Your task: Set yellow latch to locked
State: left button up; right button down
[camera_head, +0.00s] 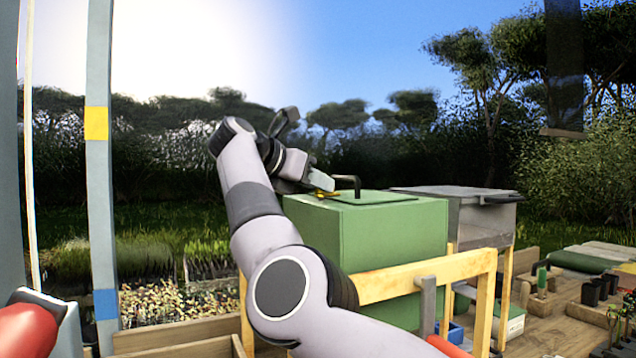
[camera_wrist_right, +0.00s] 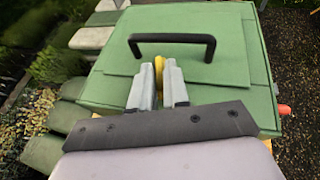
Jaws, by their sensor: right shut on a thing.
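The yellow latch (camera_head: 327,194) sits on top of a green box (camera_head: 395,240), at the near edge of its lid. It also shows in the right wrist view (camera_wrist_right: 159,68), between the fingertips of my right gripper. My right gripper (camera_head: 322,182) is shut on the latch; its fingers hide part of it. The same gripper fills the lower middle of the right wrist view (camera_wrist_right: 158,84). A black handle (camera_wrist_right: 172,40) stands on the lid just beyond the latch. The latch's exact setting is hard to tell. My left gripper is not clearly in view.
A wooden rail (camera_head: 420,280) runs in front of the green box. A grey lidded box (camera_head: 480,215) stands behind it to the right. Black pots (camera_head: 590,293) and planks lie at far right. A grey post (camera_head: 98,180) stands at left.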

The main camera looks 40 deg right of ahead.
jog(key=shift+f, duration=0.1)
dwell(0.7)
jog(key=c, duration=1.2)
grip_release()
